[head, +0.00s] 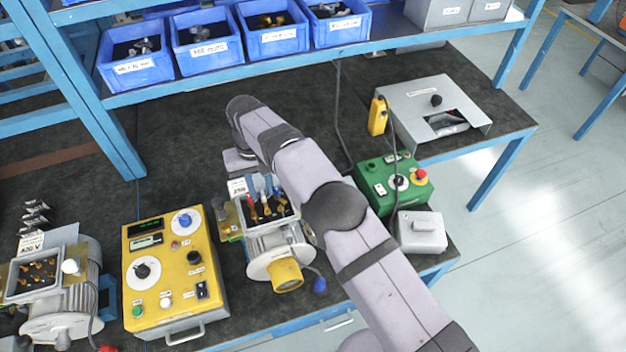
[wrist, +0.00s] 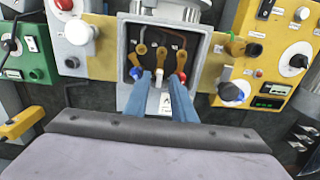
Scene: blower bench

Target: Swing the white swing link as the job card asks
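The motor's open terminal box (wrist: 162,60) is in the middle of the wrist view, with brass links and coloured caps inside. The white swing link's cap (wrist: 158,73) is in the middle, between a blue cap (wrist: 133,72) and a red cap (wrist: 176,73). My gripper (wrist: 161,79) reaches into the box with its two blue fingers apart, one on either side of the white cap; contact cannot be told. In the head view the motor (head: 272,245) stands beside my arm, which partly hides it. A small card (head: 238,187) stands at the box; its text is unreadable.
A yellow test panel (head: 168,268) stands left of the motor, and a second motor (head: 62,300) at far left. A green control box (head: 393,183) with a red button and a grey box (head: 421,232) stand right. Blue bins (head: 208,50) line the shelf above.

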